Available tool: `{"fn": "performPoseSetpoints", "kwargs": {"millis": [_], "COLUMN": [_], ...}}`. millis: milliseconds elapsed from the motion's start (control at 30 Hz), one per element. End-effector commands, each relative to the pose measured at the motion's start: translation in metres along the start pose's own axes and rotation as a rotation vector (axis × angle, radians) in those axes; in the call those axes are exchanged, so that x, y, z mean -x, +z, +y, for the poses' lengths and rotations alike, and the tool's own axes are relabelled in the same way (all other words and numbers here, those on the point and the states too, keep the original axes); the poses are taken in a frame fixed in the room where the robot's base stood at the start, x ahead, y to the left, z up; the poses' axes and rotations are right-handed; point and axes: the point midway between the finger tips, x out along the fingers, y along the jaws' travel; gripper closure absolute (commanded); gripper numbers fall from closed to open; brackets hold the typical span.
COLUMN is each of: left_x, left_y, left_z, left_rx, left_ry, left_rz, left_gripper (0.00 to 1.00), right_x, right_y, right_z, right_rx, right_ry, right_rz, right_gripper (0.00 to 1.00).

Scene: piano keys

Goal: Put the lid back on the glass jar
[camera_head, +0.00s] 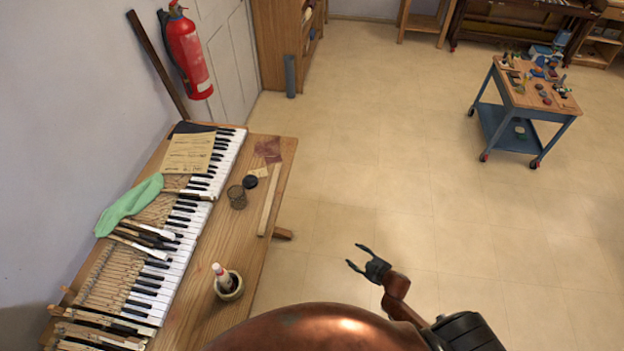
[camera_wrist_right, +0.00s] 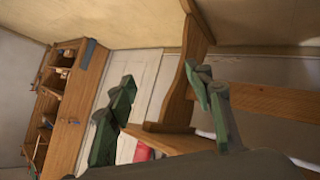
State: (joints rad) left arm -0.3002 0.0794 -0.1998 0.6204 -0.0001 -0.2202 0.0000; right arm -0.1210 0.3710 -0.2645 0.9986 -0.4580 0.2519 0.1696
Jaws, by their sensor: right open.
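The glass jar (camera_head: 237,196) stands on the wooden workbench (camera_head: 262,225), right of the piano keyboard. It looks dark and open at the top; its contents are too small to tell. A dark round lid (camera_head: 250,181) lies flat on the bench just behind the jar, apart from it. My right gripper (camera_head: 354,256) is open and empty over the floor, to the right of the bench and well away from jar and lid. Its fingers also show spread in the right wrist view (camera_wrist_right: 162,88), where I cannot see the jar or lid. My left gripper is not in view.
A piano keyboard (camera_head: 177,243) with tools and a green cloth (camera_head: 130,203) fills the bench's left side. A pale wooden strip (camera_head: 269,200) lies right of the jar. A pot (camera_head: 231,289) with a bottle stands nearer. A trolley (camera_head: 516,90) stands far right; floor between is clear.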

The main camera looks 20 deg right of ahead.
Motion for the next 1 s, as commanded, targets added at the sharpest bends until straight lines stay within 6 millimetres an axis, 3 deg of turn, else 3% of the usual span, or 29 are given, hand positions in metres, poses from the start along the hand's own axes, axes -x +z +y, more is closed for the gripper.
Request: {"fn": "performPoseSetpoints", "kwargs": {"millis": [33,200,300,400,500,633,767,1000], "left_x": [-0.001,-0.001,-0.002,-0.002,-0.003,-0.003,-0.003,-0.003], "left_y": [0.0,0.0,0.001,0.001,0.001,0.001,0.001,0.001], "left_z": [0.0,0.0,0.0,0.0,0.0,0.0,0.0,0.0], "left_rx": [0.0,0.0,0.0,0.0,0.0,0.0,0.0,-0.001], "left_ry": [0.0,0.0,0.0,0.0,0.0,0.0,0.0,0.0], "left_rz": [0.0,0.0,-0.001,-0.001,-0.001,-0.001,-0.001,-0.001], "left_gripper": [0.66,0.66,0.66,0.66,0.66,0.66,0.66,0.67], "right_x": [0.009,0.062,0.104,0.144,0.177,0.204,0.212,0.212], "right_y": [0.046,0.169,0.22,0.252,0.27,0.28,0.282,0.283], "right_z": [-0.033,-0.142,-0.211,-0.271,-0.317,-0.351,-0.362,-0.362], "right_rx": [-0.08,-0.297,-0.404,-0.488,-0.548,-0.594,-0.607,-0.606], "right_ry": [-0.005,-0.043,-0.082,-0.124,-0.16,-0.188,-0.199,-0.198], "right_rz": [-0.101,-0.413,-0.578,-0.71,-0.807,-0.878,-0.901,-0.9], "right_gripper": [0.53,0.53,0.53,0.53,0.53,0.53,0.53,0.54]}}
